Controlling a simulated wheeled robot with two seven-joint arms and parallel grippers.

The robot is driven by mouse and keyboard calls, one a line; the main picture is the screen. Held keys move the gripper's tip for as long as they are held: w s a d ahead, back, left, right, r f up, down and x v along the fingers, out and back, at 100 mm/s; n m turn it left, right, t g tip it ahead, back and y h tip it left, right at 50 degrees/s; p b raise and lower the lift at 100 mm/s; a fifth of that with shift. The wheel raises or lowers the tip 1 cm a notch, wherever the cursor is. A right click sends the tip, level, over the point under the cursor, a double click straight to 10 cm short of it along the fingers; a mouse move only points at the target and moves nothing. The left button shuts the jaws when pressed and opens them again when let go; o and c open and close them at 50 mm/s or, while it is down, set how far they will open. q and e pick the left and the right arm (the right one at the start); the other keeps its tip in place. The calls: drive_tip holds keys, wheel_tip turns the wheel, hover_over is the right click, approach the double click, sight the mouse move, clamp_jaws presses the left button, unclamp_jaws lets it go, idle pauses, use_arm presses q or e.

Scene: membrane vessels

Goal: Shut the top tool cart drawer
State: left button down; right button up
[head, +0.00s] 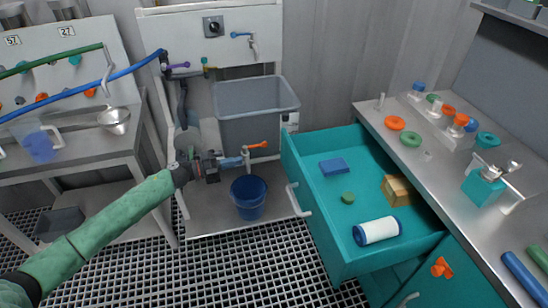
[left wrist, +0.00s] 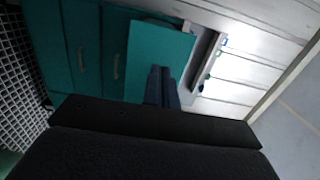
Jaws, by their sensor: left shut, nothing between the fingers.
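The top tool cart drawer (head: 318,232) is teal and stands pulled far out in the head view. Its front faces left and carries a pale bar handle (head: 299,200). Inside lie a blue block (head: 334,167), a green disc (head: 348,197), a tan box (head: 398,190) and a white roll with blue ends (head: 377,230). My left gripper (head: 230,162) is left of the drawer front, apart from it, shut and empty. In the left wrist view its closed fingers (left wrist: 161,86) overlap a teal panel (left wrist: 155,55). My right gripper is not in view.
The cart top (head: 455,190) holds rings, a teal clamp block (head: 482,188) and blue and green rods. A grey sink (head: 255,105), orange-handled tap (head: 257,145) and blue bucket (head: 248,192) are near my left gripper. Grated floor (head: 265,265) lies open left of the cart.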

use_arm(q)
drive_tip(key=s+g, duration=0.1)
drive_tip(key=p, duration=0.3)
approach(285, 155)
drive_tip(key=shift+m+h, duration=0.3)
drive_tip(key=shift+m, duration=0.1)
drive_tip(key=x, duration=0.5)
drive_tip(key=shift+w+f, duration=0.3)
drive_tip(key=shift+f, duration=0.05)
drive_tip(key=shift+x, duration=0.85)
drive_tip(key=shift+f, duration=0.15)
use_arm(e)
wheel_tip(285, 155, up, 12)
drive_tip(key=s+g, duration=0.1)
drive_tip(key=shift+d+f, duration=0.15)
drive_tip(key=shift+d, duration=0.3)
